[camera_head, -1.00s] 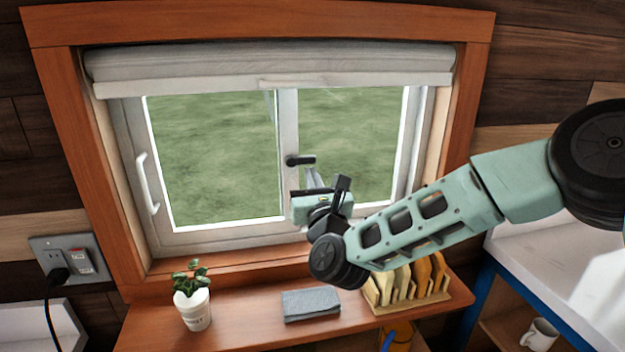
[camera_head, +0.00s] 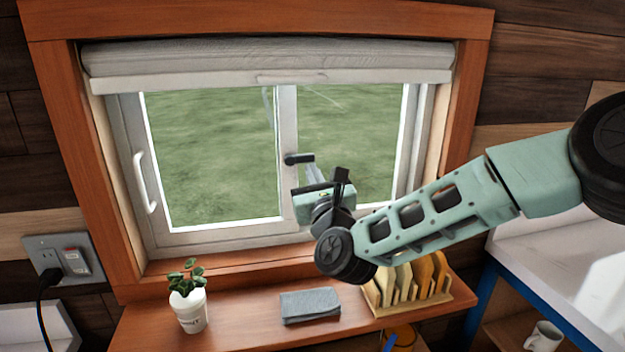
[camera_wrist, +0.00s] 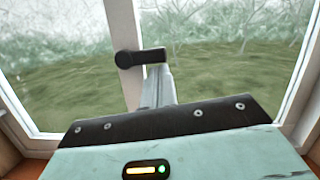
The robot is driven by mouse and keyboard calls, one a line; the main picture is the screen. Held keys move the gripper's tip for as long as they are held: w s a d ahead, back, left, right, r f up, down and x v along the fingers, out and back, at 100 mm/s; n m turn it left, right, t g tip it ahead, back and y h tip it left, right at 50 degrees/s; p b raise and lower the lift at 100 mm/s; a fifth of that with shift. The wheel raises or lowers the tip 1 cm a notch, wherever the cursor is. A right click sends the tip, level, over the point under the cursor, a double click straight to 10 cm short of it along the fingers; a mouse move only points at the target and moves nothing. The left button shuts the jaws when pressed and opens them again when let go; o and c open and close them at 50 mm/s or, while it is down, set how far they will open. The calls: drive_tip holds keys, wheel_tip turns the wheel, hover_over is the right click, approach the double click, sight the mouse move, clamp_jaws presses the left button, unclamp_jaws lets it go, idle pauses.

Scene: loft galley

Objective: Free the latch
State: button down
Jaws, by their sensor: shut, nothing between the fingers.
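The latch (camera_head: 299,159) is a short black lever on the window's pale centre post, lying about level and pointing right. It also shows in the wrist view (camera_wrist: 140,58). My gripper (camera_head: 312,168) is in front of the window, just below and near the lever's right end. In the wrist view its grey fingers (camera_wrist: 158,72) are shut with nothing between them, their tips close under the lever's free end. I cannot tell whether they touch it. A white handle (camera_head: 145,182) is on the window's left side frame.
A rolled blind (camera_head: 270,60) hangs above. The wooden shelf (camera_head: 250,304) below bears a potted plant (camera_head: 190,308), a folded grey cloth (camera_head: 310,305) and a rack of boards (camera_head: 410,283). A wall outlet (camera_head: 57,258) with a plugged cord is at left, a mug (camera_head: 543,337) at lower right.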

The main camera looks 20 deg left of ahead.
drive_tip(key=shift+d+n+b, duration=0.1)
drive_tip(key=shift+n+b, duration=0.2)
drive_tip(key=shift+b, duration=0.2)
drive_tip(key=r+n+b, duration=0.1)
drive_tip(key=n+b, duration=0.1)
drive_tip(key=n+g+y+b, duration=0.1)
drive_tip(key=n+b, duration=0.1)
drive_tip(key=n, duration=0.1)
drive_tip(key=r+n+g+b, duration=0.1)
drive_tip(key=n+b, duration=0.1)
drive_tip(key=n, duration=0.1)
drive_tip(key=shift+w+d+r+y, duration=0.15)
drive_tip(key=shift+d+r+y, duration=0.1)
drive_tip(key=shift+r+y, duration=0.15)
drive_tip(key=r+n+b, duration=0.1)
drive_tip(key=n, duration=0.1)
drive_tip(key=r+n+g, duration=0.1)
drive_tip(key=n, duration=0.2)
drive_tip(key=a+r+n+g+b, duration=0.1)
drive_tip(key=n, duration=0.2)
drive_tip(key=shift+s+a+b, duration=0.1)
drive_tip(key=shift+s+b, duration=0.2)
drive_tip(key=shift+b, duration=0.05)
drive_tip(key=shift+f, duration=0.1)
